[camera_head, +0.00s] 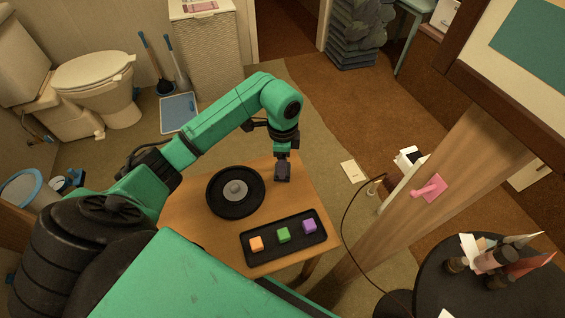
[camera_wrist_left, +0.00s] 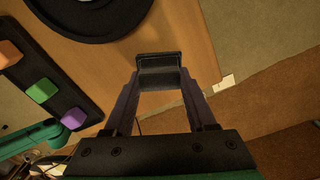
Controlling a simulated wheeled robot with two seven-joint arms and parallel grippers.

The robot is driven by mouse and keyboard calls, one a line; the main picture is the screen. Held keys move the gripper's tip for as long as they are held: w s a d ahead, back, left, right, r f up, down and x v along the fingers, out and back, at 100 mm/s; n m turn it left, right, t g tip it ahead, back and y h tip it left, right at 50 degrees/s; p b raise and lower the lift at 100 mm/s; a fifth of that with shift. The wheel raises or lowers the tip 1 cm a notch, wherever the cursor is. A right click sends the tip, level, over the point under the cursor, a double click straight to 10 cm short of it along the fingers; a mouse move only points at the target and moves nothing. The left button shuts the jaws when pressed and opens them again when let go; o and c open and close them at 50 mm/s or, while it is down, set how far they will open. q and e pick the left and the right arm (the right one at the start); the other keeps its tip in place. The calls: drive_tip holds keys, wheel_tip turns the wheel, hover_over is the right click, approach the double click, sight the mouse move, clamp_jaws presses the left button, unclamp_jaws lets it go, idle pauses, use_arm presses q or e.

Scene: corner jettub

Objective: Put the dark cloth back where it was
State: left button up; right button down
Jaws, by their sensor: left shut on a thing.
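My left gripper (camera_head: 282,178) points down over the back right part of the small wooden table. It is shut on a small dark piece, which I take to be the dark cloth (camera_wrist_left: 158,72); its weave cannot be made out. In the left wrist view, the piece spans the gap between the fingertips of the left gripper (camera_wrist_left: 160,80). In the head view I cannot tell whether it touches the tabletop. My right gripper is not in view.
The wooden table (camera_head: 186,213) holds a round black dish (camera_head: 216,206) with a grey centre. A black tray (camera_head: 270,254) carries orange (camera_head: 256,243), green (camera_head: 283,234) and purple (camera_head: 309,226) blocks. A wooden post (camera_head: 440,190) stands to the right. Bare tabletop lies around the gripper.

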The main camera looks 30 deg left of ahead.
use_arm(q)
drive_tip(key=shift+f, duration=0.15)
drive_tip(key=o, duration=1.3)
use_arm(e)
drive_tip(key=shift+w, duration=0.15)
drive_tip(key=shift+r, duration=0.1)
use_arm(q)
drive_tip(key=shift+r, duration=0.45)
drive_tip(key=shift+r+p, duration=1.2)
drive_tip(key=shift+r, duration=4.55)
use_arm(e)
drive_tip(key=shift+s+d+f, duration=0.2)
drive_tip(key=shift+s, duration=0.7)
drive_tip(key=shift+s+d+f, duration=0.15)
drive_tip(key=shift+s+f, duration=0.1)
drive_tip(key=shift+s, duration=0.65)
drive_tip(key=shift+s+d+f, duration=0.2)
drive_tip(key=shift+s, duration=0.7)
